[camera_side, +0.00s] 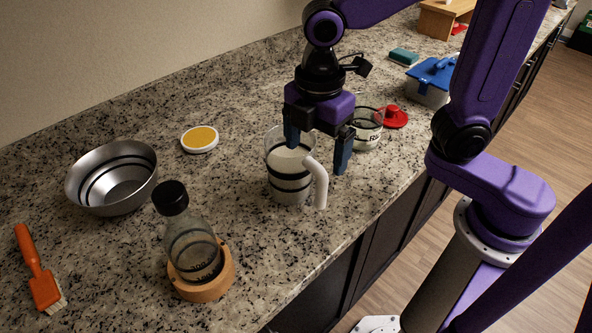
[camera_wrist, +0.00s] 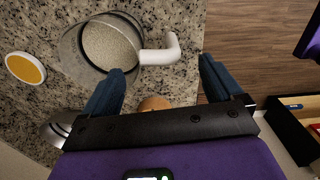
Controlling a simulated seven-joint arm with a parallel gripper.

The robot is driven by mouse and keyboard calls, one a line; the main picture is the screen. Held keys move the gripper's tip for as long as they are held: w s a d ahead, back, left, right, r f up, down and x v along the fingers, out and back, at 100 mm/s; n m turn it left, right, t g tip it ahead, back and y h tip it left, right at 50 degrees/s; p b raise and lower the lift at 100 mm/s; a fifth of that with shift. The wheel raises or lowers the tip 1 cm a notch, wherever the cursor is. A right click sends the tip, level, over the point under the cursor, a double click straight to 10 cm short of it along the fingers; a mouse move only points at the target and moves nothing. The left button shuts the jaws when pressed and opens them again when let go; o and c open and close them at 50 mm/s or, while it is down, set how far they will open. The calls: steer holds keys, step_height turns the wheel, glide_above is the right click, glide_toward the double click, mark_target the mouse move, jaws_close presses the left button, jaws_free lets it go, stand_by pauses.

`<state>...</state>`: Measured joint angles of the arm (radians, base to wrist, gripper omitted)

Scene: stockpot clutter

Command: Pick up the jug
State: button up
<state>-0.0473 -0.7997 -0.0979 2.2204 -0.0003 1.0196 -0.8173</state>
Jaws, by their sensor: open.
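The jug (camera_side: 287,184) stands upright on the granite counter. It is clear with dark bands, pale contents and a white handle on its right. In the wrist view the jug (camera_wrist: 72,52) is at the upper left, seen from above, with its handle pointing right. My gripper (camera_side: 316,158) is open and points down above the handle side of the jug. In the wrist view my gripper (camera_wrist: 161,66) has its fingers apart, with the handle lying between and just beyond the tips. I cannot tell whether the left finger touches the rim.
A labelled container (camera_side: 366,133) and a red lid (camera_side: 394,117) stand close behind my gripper. A bottle (camera_side: 190,245) on a wooden base (camera_side: 205,289), a metal bowl (camera_side: 112,180), a yellow-topped lid (camera_side: 200,138) and an orange brush (camera_side: 38,275) are left. The counter edge is near.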

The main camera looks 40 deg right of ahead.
mark_target(315, 164)
steer(key=shift+f, duration=3.2)
steer(key=c, duration=1.7)
